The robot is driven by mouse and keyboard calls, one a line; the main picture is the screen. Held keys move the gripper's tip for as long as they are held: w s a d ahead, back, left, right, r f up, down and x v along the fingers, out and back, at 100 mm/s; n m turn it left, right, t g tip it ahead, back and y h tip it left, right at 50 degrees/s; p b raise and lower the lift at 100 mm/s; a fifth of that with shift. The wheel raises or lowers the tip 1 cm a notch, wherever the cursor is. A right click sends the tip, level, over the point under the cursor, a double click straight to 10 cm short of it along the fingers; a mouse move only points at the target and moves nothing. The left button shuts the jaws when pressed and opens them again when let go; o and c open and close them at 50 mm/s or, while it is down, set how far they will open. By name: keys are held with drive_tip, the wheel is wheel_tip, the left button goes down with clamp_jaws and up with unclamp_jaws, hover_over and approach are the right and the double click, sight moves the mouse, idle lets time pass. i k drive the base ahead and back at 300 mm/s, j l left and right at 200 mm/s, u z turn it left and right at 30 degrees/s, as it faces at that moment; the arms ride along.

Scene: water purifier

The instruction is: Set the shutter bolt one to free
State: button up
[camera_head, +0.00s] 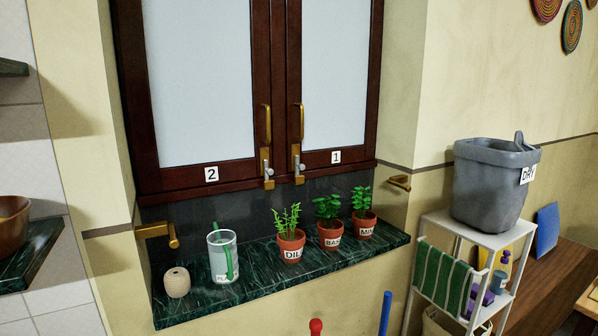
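The shutter bolt one (298,166) is a small brass plate with a grey knob. It sits low on the inner edge of the right shutter (335,85), which bears the label 1. A matching bolt (266,170) sits beside it on the left shutter (200,85), labelled 2. Both shutters have dark red-brown frames, pale panels and upright brass handles, and they look closed. The bolt's exact setting is too small to tell. My gripper is not in view.
Below the shutters, a green marble sill (255,278) holds a jug (223,255), a beige pot (177,282) and several potted herbs (331,235). Brass catches (158,233) stick out at both sides. A white shelf (470,235) with a grey bucket (490,185) stands right.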

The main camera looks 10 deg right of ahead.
sight(301, 167)
drive_tip(key=i+l+u, duration=0.15)
drive_tip(key=l, duration=0.4)
drive_tip(key=l+u, duration=0.15)
drive_tip(key=l, duration=0.35)
drive_tip(key=i+l+u, duration=0.2)
drive_tip(key=l, duration=0.35)
drive_tip(key=i, duration=0.1)
